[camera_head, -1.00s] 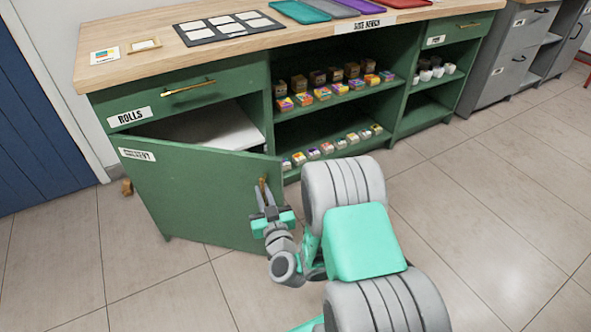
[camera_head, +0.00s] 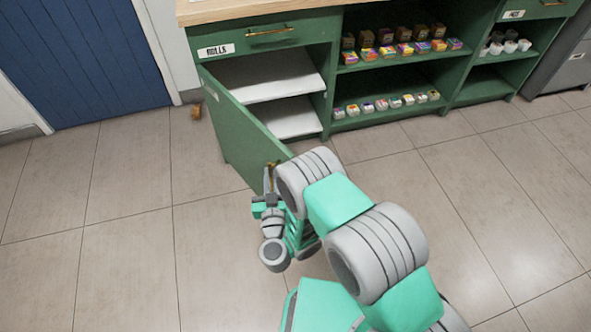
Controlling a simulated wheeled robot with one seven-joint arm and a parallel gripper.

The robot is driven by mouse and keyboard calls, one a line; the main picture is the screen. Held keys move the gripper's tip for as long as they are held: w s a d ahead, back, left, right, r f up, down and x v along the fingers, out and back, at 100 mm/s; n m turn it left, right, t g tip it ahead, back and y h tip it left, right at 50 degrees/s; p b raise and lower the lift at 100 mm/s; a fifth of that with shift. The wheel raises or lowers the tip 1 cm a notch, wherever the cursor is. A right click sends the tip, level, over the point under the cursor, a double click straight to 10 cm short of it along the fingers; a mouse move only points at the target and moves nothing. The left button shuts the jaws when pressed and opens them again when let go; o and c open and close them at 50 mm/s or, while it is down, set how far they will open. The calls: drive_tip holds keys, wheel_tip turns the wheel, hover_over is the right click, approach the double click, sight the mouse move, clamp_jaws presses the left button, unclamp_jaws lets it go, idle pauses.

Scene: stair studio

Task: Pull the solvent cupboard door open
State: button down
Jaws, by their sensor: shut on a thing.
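The green cupboard door (camera_head: 238,134) is hinged at its left edge and stands well open, swung out from the bench. Its free edge points toward me. My gripper (camera_head: 271,181) is shut on the brass door handle (camera_head: 272,167) near that free edge; my wrist and arm partly hide the handle. Behind the door the cupboard inside (camera_head: 270,76) shows white shelves, and no bottles are visible on them. The label on the door is too foreshortened to read.
Above the door is a drawer labelled ROLLS (camera_head: 270,36) with a brass pull. Open shelves (camera_head: 390,62) to the right hold several small boxes. A blue door (camera_head: 85,60) is at the left. The tiled floor (camera_head: 120,250) is clear in front and left. A small brown block (camera_head: 197,112) lies by the wall.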

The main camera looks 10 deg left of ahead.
drive_tip(key=shift+a+r, duration=0.1)
drive_tip(key=shift+a, duration=0.2)
drive_tip(key=shift+w+d, duration=0.1)
drive_tip(key=shift+d, duration=0.05)
